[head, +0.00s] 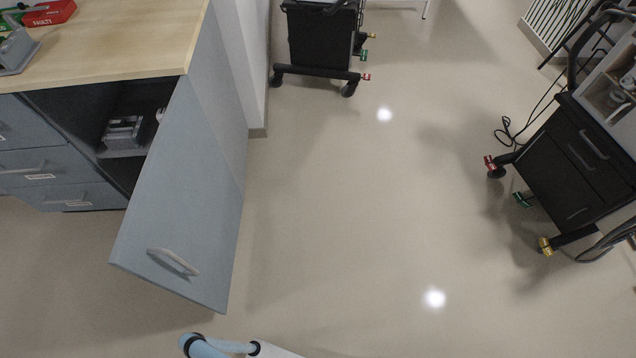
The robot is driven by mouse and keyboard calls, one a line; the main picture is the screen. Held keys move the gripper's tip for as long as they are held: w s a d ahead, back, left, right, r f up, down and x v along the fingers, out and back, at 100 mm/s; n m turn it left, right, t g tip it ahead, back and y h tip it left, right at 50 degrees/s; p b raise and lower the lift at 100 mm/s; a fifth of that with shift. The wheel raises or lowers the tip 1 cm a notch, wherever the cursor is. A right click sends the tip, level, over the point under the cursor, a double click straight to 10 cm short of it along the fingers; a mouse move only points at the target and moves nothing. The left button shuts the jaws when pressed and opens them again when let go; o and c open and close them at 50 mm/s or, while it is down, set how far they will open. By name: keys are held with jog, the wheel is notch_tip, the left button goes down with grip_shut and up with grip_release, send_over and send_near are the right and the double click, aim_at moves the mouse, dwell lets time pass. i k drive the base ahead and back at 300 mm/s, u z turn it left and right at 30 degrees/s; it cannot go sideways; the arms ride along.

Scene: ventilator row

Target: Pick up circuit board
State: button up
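I cannot make out a circuit board in the head view. A grey boxy device (123,131) sits on a shelf inside the open cabinet (75,108); I cannot tell what it is, and the shelf's back is dark. The cabinet door (185,215) stands open, with its handle low on the face. Part of my arm shows at the bottom edge, in front of the door. My gripper is not in view.
The wooden counter (120,40) holds a red box marked FAULT (50,12) and a grey tool-like object (17,50). A dark wheeled cart (322,40) stands at the back, another (575,165) at right with a loose cable. The middle floor is clear.

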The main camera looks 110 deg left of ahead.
aim_at(121, 123)
jog(key=z, duration=0.15)
jog(key=i, duration=0.75)
jog(key=u, duration=2.6)
jog(key=i, duration=0.2)
jog(key=u, duration=2.35)
jog(key=k, duration=0.55)
jog(key=u, duration=0.25)
jog(key=i, duration=1.05)
jog(key=u, duration=0.15)
